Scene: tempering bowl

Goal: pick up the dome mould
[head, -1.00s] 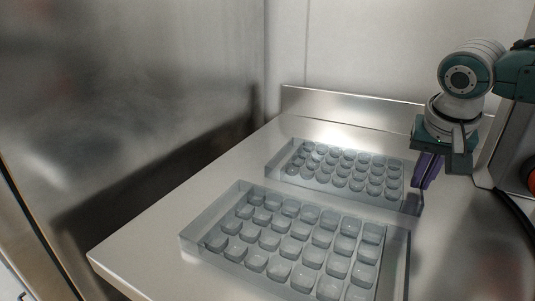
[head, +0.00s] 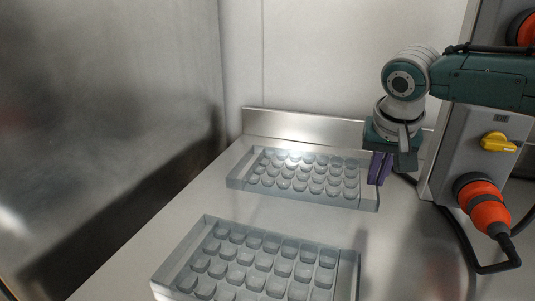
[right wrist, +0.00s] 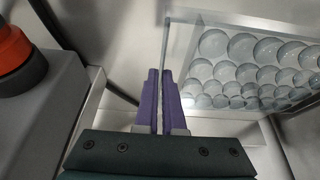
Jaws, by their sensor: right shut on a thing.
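The dome mould (head: 290,196) is the far clear tray with rows of rounded cavities. It appears raised a little above the steel counter, roughly level; the exact height is hard to tell. My right gripper (head: 378,179), with purple fingers, is shut on the mould's right end. In the right wrist view the fingers (right wrist: 159,78) pinch the clear end wall, and the mould (right wrist: 225,22) extends to the right with its domes showing. My left gripper is not in view.
A second clear mould (head: 185,272) with squarish cavities lies on the counter (head: 130,240) in front. A low steel upstand (head: 300,127) runs behind. A grey box with a yellow knob (head: 498,142), an orange plug (head: 484,207) and black cable stands at the right.

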